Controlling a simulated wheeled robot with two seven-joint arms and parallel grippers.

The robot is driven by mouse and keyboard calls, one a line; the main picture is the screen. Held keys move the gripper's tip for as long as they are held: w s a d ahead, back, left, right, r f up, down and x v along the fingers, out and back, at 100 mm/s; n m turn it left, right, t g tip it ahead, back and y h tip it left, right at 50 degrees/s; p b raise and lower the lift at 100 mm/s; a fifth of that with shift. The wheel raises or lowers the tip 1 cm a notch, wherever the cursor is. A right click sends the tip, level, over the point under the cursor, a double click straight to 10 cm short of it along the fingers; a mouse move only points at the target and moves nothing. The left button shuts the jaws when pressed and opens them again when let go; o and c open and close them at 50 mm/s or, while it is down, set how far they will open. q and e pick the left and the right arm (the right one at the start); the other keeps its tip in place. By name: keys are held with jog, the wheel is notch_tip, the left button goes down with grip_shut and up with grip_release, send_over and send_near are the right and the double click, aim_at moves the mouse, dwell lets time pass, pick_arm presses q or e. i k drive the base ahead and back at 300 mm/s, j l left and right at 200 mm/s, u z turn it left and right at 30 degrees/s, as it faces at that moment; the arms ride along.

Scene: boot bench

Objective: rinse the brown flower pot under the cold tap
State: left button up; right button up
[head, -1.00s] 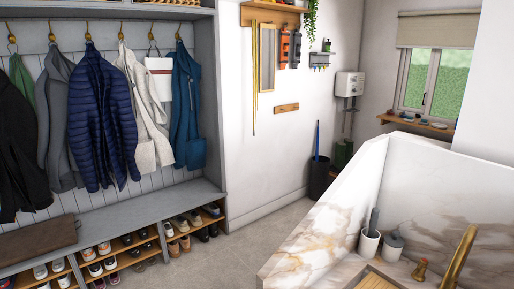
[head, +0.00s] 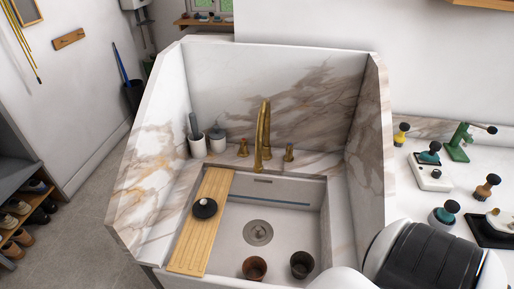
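The brown flower pot (head: 254,268) stands in the white sink (head: 285,225), near its front edge. A darker grey-black pot (head: 302,264) stands to its right, a little apart from it. The brass spout (head: 265,130) rises behind the sink, with a brass handle (head: 243,148) on its left and another brass handle (head: 288,153) on its right. I cannot tell which handle is for cold. No water shows. Neither gripper is visible in the head view.
A wooden board (head: 213,235) lies across the sink's left side with a black round object (head: 205,208) on it. Marble walls close in the sink's back and sides. Brushes in cups stand at the back left. A counter at right holds several knobbed tools.

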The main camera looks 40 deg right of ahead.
aim_at(290, 146)
jog(key=l+z, duration=0.15)
jog(key=z, duration=1.05)
jog(key=i+j, duration=0.05)
